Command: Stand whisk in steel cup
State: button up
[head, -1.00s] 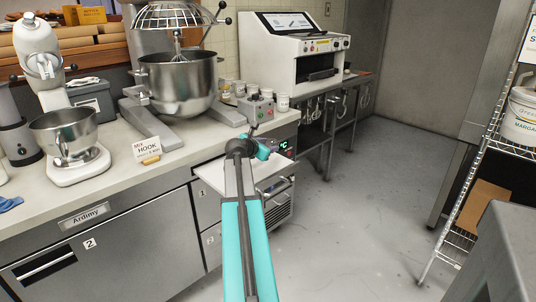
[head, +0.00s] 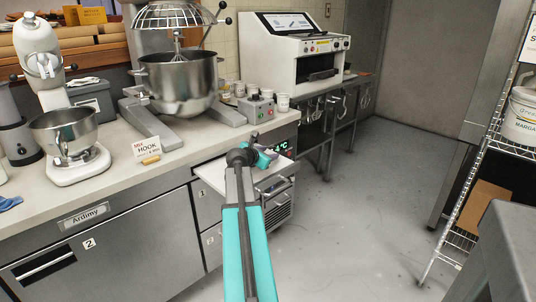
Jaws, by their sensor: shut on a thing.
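My arm reaches from the bottom middle toward the counter's front edge. My gripper (head: 266,157) shows only as a small part beyond the arm's dark joint, above a pale pulled-out board. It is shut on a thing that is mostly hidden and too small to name. I cannot make out the task's whisk for certain. Whisk-like wire tools (head: 345,100) hang under the far table.
A white oven (head: 300,55) stands behind. A wire rack (head: 462,200) is at right. The floor between is clear.

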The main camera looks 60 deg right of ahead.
jog(key=o, duration=1.1)
jog(key=shift+c, duration=0.2)
jog(key=shift+r, duration=0.1)
jog(key=shift+p+v, duration=0.3)
jog(key=shift+v, duration=5.7)
